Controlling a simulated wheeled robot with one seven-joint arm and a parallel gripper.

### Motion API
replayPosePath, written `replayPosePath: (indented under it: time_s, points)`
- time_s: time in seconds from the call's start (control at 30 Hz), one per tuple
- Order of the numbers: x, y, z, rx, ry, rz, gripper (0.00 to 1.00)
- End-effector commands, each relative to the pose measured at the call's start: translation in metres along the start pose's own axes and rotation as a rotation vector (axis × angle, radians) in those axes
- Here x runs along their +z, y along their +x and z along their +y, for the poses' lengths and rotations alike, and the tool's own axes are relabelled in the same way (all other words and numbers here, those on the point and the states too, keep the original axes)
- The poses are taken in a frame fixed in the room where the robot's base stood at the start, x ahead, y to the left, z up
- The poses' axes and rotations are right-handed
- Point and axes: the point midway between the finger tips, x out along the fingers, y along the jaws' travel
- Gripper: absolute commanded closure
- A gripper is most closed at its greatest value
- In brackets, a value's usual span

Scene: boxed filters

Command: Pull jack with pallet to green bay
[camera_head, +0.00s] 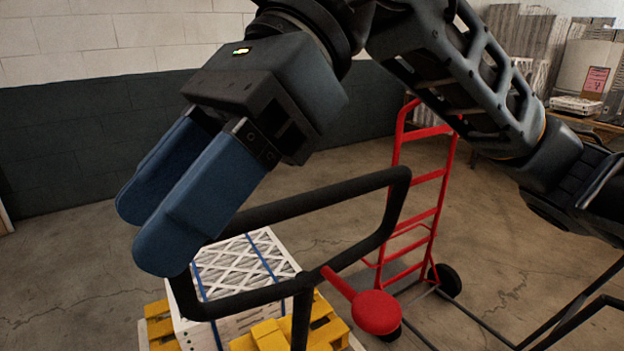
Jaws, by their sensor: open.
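The pallet jack's black loop handle (390,215) stands in the middle foreground, with a red lever beside it. Below and behind it is the yellow pallet (270,338), bearing a white stack of boxed filters (245,262) bound with blue straps. My gripper (150,232) is open and empty, its two blue fingers pointing down and left. In the picture it overlaps the handle's left side; I cannot tell whether it touches. The jack's lower body is mostly out of frame. No green bay shows in this view.
A red hand truck (415,215) with black wheels stands just behind the handle. Shelving with boxes (580,105) is at the back right. A white and dark wall (70,130) closes the back left. Concrete floor (70,260) is clear at left.

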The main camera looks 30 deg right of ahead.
Motion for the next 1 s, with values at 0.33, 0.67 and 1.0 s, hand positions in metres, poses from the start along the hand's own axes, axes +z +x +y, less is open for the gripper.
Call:
replayPosePath:
  time_s: [0.33,0.67,1.0]
  points:
    - [-0.082,-0.079,-0.043,-0.229,0.0,0.622,0.48]
    - [-0.116,-0.138,-0.052,-0.316,0.036,0.915,0.48]
    - [-0.146,-0.117,-0.061,-0.315,0.036,0.918,0.48]
